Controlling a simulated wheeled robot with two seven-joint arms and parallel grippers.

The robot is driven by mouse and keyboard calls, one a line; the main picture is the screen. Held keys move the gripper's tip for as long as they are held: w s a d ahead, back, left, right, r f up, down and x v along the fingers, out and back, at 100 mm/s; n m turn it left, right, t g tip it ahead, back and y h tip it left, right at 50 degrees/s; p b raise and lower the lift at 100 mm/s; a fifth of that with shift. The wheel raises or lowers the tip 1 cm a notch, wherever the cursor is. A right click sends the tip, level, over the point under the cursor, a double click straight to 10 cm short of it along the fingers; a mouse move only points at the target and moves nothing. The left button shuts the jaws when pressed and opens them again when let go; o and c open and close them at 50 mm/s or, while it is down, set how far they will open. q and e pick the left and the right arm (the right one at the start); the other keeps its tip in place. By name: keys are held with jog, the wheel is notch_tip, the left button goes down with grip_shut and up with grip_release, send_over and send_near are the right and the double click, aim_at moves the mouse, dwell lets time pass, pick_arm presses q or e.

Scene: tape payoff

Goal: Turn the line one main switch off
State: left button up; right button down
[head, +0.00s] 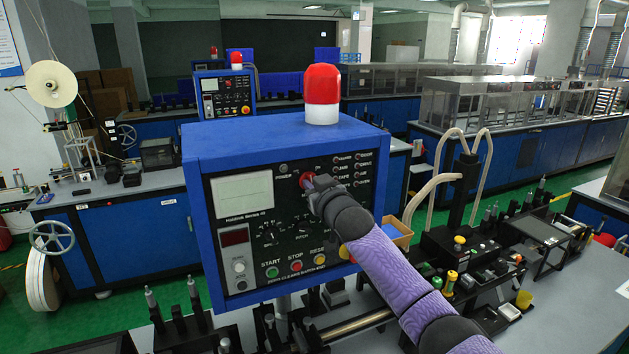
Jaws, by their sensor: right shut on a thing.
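The blue control box (270,145) stands in front of me with a black panel facing me. The red main switch (307,179) sits in the upper middle of the panel. My right gripper (312,184) reaches up from the lower right and is shut on the red switch. The gripper and wrist hide most of the knob, so its turned position cannot be read. Below are the green start button (272,272), red stop button (296,267) and yellow reset button (320,260). My left gripper is not in view.
A red beacon (322,92) stands on the box top. A second blue control box (226,95) is farther back. Black fixtures (470,250) and hoses crowd the bench at right. A white tape reel (51,84) stands at left.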

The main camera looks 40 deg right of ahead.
jog(key=shift+a+f+n+p, duration=0.1)
jog(key=shift+n+p, duration=0.25)
jog(key=shift+n, duration=1.4)
jog(key=shift+a+n+p, duration=0.1)
jog(key=shift+n+p, duration=0.25)
jog(key=shift+n, duration=1.4)
jog(key=c, duration=0.7)
grip_release()
jog(key=shift+o, duration=0.2)
jog(key=b+v, duration=0.2)
jog(key=v, duration=0.7)
jog(key=shift+s, duration=0.4)
